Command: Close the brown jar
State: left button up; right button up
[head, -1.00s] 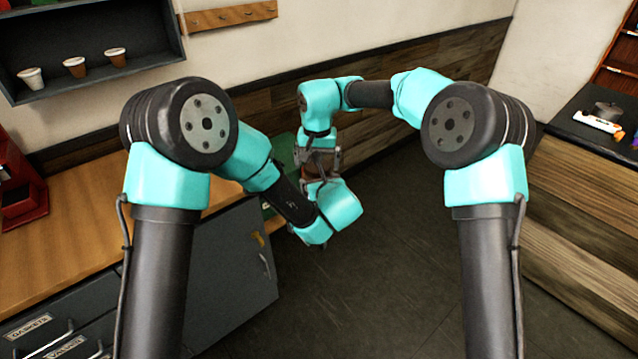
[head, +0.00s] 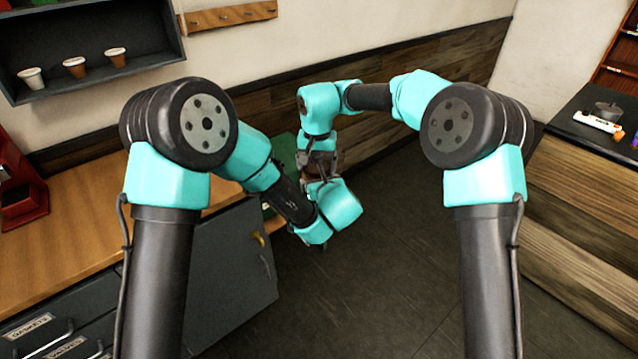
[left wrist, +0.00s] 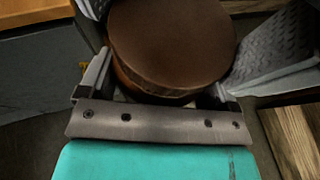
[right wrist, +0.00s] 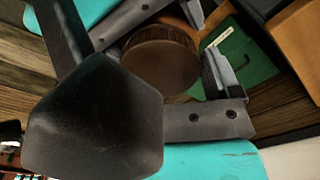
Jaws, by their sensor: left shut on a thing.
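The brown jar (head: 312,171) is held up off the counter between my two grippers, which meet around it in the head view. In the left wrist view a flat brown round face (left wrist: 170,42) fills the space between the fingers of my left gripper (head: 318,182), which is shut on the jar from below. My right gripper (head: 320,157) is above it, fingers apart around the upper part. In the right wrist view a brown round face (right wrist: 160,66) sits between them, with a gap beside one finger. Whether this is the lid, and how it sits, is unclear.
A wooden counter (head: 85,230) with grey drawers and a cabinet door is at left. Three small cups stand on the wall shelf (head: 140,68). A dark-topped counter (head: 575,135) is at right.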

jog(key=shift+o, duration=1.4)
jog(key=shift+r, duration=2.25)
jog(key=shift+r, duration=0.1)
notch_tip(320, 180, up, 12)
